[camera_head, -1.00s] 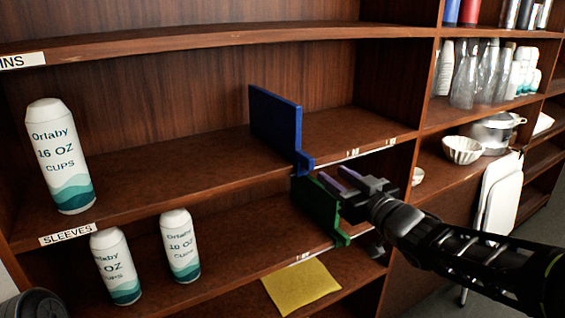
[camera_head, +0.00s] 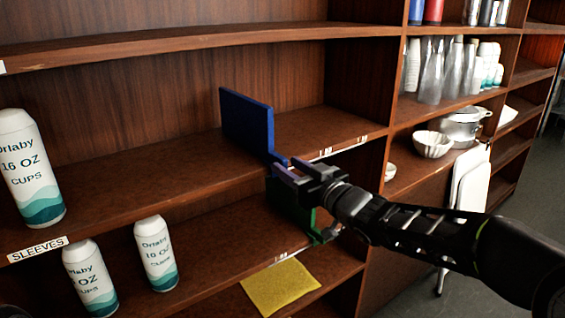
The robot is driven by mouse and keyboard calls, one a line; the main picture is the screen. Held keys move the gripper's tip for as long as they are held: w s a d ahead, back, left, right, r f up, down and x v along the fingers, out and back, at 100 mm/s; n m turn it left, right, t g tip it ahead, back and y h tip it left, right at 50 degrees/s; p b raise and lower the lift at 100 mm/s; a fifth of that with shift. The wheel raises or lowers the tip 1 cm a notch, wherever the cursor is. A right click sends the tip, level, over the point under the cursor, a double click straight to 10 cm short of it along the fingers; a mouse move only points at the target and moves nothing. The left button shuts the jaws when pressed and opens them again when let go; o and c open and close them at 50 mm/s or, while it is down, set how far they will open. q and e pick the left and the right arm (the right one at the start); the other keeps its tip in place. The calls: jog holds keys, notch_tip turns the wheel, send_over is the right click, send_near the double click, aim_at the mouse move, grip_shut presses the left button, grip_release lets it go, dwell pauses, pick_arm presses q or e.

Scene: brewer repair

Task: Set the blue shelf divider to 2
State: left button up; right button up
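The blue shelf divider (camera_head: 247,124) stands upright on the middle shelf, its small front tab hanging at the shelf's front edge. A white marked strip (camera_head: 337,149) runs along that edge to the right of the divider; its figures are too small to read. My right gripper (camera_head: 284,168) is at the divider's front tab, fingers pointing left. Whether its fingers enclose the tab or how far apart they are is not clear. A green divider (camera_head: 290,208) stands on the shelf below, partly hidden behind the gripper. My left gripper is not in view.
A cup stack (camera_head: 32,170) stands at the left of the middle shelf, with two more on the lower shelf.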

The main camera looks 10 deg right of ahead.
aim_at(286, 165)
jog(key=shift+x, duration=1.5)
jog(key=shift+c, duration=0.5)
grip_shut()
